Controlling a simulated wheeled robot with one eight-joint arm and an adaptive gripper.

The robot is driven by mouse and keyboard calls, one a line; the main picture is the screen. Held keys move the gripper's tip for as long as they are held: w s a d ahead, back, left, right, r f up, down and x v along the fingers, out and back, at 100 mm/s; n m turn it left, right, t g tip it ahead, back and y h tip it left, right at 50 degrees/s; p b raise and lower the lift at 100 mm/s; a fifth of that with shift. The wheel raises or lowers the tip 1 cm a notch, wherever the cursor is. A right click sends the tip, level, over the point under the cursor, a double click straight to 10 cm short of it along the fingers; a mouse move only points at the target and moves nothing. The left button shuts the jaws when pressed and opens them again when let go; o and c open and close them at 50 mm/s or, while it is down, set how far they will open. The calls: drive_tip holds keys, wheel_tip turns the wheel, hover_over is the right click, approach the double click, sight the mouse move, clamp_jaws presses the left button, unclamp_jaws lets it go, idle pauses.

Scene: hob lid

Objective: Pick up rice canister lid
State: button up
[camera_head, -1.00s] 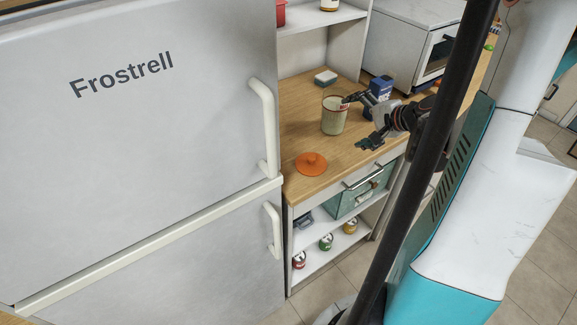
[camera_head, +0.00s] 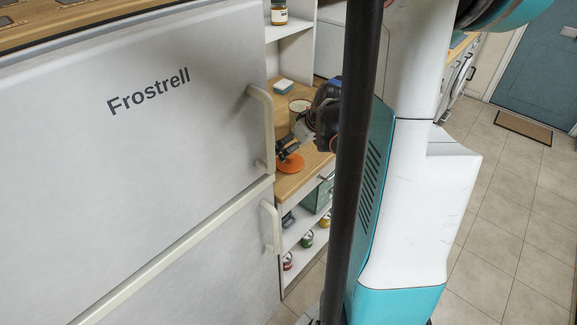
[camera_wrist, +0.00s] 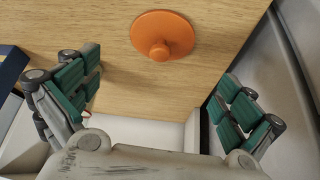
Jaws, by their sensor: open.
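The orange lid (camera_wrist: 162,36), a round disc with a knob, lies knob up on the wooden counter (camera_wrist: 115,60). In the head view the lid (camera_head: 291,164) is near the counter's front edge beside the fridge. My gripper (camera_wrist: 160,105) is open and empty, its green-padded fingers spread wide. The lid appears beyond and between the fingers in the wrist view, apart from them. In the head view my gripper (camera_head: 284,149) is over the counter near the lid, partly overlapping it. The canister (camera_head: 299,105) stands farther back, partly hidden by my arm.
The fridge (camera_head: 150,150) stands close on the left. A sponge (camera_head: 284,86) lies at the back of the counter. Shelves below hold several cans (camera_head: 307,238). A jar (camera_head: 279,13) is on the upper shelf. Open tiled floor (camera_head: 510,220) lies to the right.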

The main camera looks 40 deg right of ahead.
sight(290, 156)
drive_tip(key=b+x, duration=0.3)
drive_tip(key=x, duration=0.5)
drive_tip(key=shift+s+f, duration=0.1)
drive_tip(key=shift+c, duration=0.6)
drive_tip(key=c, duration=0.8)
